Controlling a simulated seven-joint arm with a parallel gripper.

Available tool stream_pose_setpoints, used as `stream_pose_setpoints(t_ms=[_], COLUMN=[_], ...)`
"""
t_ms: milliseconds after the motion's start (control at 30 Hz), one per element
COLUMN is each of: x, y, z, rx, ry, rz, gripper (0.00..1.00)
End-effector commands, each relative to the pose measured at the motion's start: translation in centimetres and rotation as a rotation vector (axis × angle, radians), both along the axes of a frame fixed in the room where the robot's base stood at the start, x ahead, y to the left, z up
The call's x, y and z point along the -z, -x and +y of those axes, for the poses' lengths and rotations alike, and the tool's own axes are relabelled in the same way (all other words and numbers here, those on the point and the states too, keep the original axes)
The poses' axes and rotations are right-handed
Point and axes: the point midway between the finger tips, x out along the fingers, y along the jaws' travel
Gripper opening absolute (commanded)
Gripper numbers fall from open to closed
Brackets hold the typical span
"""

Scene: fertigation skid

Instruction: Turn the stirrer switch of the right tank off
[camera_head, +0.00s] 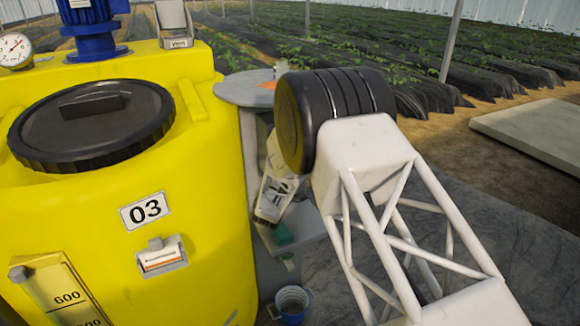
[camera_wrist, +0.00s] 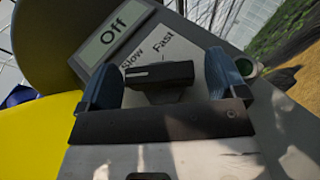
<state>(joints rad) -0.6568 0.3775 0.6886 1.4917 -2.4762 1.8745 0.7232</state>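The stirrer switch is a black bar-shaped knob (camera_wrist: 160,76) on a pale panel in the wrist view. The knob lies across the picture, with a thin pale line on its left half. "Slow" and "Fast" are printed above it, and a framed display (camera_wrist: 114,33) at upper left reads "Off". My gripper (camera_wrist: 165,64) has its blue-grey fingers either side of the knob's ends, with narrow gaps showing. Whether they touch it lower down is hidden. In the head view my arm hides the knob and the fingers.
The yellow tank 03 (camera_head: 195,232) with its black lid (camera_head: 92,122) and blue motor (camera_head: 92,28) fills the left of the head view. A grey round top (camera_head: 243,90) stands between it and my arm. A small bucket (camera_head: 291,303) is on the floor below.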

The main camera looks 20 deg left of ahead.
Motion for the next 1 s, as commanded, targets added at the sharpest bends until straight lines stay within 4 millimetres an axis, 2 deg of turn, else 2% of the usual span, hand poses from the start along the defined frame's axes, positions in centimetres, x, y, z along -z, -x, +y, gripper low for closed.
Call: stream_pose_setpoints(t_ms=[367, 1000], x=[0.5, 4.9], y=[0.5, 5.4], z=[0.2, 1.4], rx=[0.0, -0.001], ry=[0.0, 0.0], rz=[0.001, 0.0], gripper=[0.9, 0.9])
